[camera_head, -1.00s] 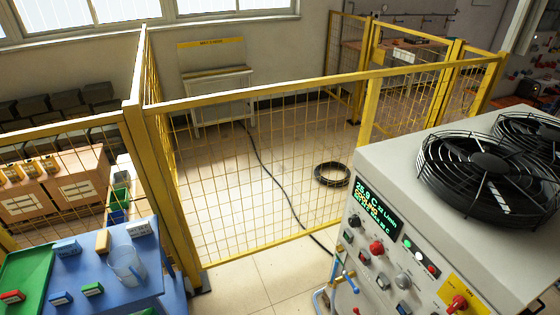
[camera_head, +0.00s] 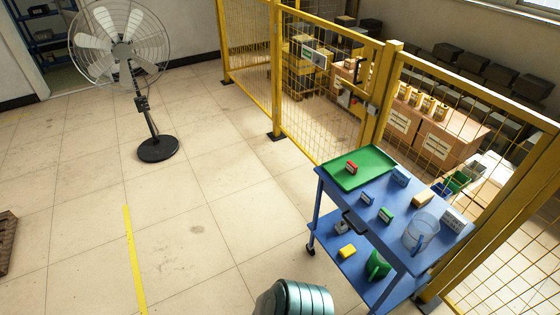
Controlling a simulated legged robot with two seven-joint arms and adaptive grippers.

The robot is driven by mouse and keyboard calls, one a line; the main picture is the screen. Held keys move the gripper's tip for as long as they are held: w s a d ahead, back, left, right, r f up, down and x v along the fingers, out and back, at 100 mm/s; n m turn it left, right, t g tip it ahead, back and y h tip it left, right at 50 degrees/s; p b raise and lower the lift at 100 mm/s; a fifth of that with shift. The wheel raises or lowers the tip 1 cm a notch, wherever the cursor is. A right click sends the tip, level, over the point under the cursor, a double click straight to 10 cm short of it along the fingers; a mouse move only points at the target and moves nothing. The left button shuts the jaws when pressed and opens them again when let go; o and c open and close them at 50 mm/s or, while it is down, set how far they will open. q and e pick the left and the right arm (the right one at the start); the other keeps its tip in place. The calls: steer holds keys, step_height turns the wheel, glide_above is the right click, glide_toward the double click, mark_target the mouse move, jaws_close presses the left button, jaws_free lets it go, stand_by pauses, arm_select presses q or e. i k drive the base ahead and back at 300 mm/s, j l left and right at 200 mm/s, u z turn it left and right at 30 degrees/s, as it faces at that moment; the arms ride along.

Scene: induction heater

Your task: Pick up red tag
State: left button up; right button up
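A small red block-like item (camera_head: 352,168), likely the red tag, sits on the green tray (camera_head: 372,160) on the upper shelf of a blue cart (camera_head: 340,196). Blue and green items of similar shape lie on the blue top beside the tray. A rounded teal-grey ribbed part (camera_head: 300,298), which looks like part of my own body, shows at the bottom edge, apart from the cart. No gripper fingers show in the view.
A clear pitcher (camera_head: 420,234) stands on the cart top. Yellow mesh fencing (camera_head: 300,99) runs behind the cart. A black-based pedestal fan (camera_head: 158,148) stands at the upper left. The tiled floor left of the cart is open, with a yellow line (camera_head: 134,260).

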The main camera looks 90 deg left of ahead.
mark_target(351, 167)
steer(key=u, duration=2.4)
steer(key=z, duration=0.7)
steer(key=i+j+z, duration=0.15)
steer(key=j+z, duration=0.15)
steer(key=z, duration=0.15)
steer(key=j+z, duration=0.4)
steer(key=i+j+z, duration=0.1)
steer(key=j+z, duration=0.6)
steer(key=z, duration=0.2)
steer(key=k+j+z, duration=0.1)
steer(key=j+z, duration=0.35)
steer(key=l, duration=0.1)
